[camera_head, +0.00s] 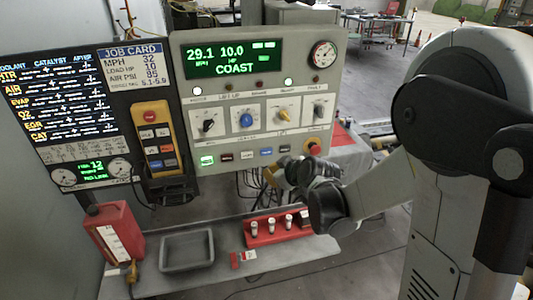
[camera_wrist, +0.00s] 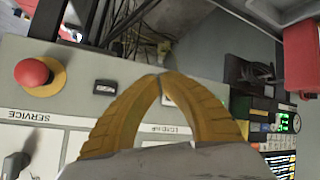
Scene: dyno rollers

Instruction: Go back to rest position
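My gripper (camera_head: 268,176) is in front of the lower edge of the grey control console (camera_head: 178,56), below its row of push buttons. In the wrist view my gripper's yellow fingers (camera_wrist: 160,78) curve inward and their tips meet, with nothing seen between them. The console's display (camera_head: 234,58) reads 29.1, 10.0 and COAST. The red stop button (camera_head: 313,147) is at the console's lower right; in the wrist view it is at the left (camera_wrist: 32,73). My arm reaches in from the right. Whether the fingers touch the console cannot be told.
The shelf below holds a grey tray (camera_head: 187,262), a red rack (camera_head: 262,240) with several white-topped pieces and a red jug (camera_head: 112,225). Open floor (camera_head: 375,85) lies behind.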

